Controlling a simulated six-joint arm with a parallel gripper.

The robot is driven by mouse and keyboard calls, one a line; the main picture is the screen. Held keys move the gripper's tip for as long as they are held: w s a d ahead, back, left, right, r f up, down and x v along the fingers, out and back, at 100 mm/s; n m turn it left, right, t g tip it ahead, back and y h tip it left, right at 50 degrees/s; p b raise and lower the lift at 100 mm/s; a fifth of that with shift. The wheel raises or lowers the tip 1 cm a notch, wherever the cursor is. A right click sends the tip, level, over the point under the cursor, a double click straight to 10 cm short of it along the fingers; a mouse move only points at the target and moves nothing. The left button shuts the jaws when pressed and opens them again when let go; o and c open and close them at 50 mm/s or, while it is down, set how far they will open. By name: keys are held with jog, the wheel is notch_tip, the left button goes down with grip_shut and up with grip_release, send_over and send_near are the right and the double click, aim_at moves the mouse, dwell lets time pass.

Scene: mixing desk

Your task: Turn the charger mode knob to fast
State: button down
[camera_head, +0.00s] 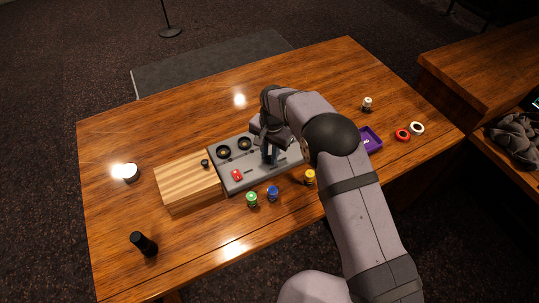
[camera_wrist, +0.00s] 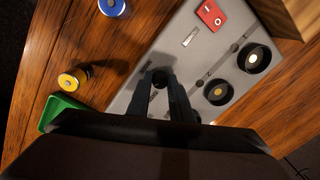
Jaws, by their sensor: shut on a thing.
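The grey control panel (camera_head: 232,186) lies mid-table and fills the middle of the wrist view (camera_wrist: 128,102). My gripper (camera_head: 268,158) is over the right part of the panel, pointing down. In the wrist view my gripper (camera_wrist: 160,88) has its two dark fingers closed on a small dark knob (camera_wrist: 160,76), one finger on each side. The knob's pointer and any mode labels are too small to read, so its setting cannot be told. In the head view the fingers and arm hide this knob.
The panel also bears two round black dials (camera_wrist: 218,92) and a red switch (camera_wrist: 211,15). A wooden box (camera_head: 188,185) stands left of it. A purple tray (camera_head: 371,139) lies to the right.

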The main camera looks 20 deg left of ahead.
jog(key=n+b, duration=0.2)
jog(key=n, duration=0.3)
jog(key=shift+n, duration=0.3)
jog(key=n+b, duration=0.1)
jog(key=n, duration=0.4)
jog(key=shift+w+r+g+b, duration=0.1)
jog(key=shift+w+g+b, duration=0.05)
jog(key=shift+g+b, duration=0.15)
jog(key=shift+n, duration=0.3)
jog(key=c, duration=1.6)
grip_release()
jog(key=shift+d+r+b, duration=0.2)
jog(key=shift+r+b, duration=0.9)
jog(key=shift+r, duration=2.55)
jog(key=shift+w, duration=0.1)
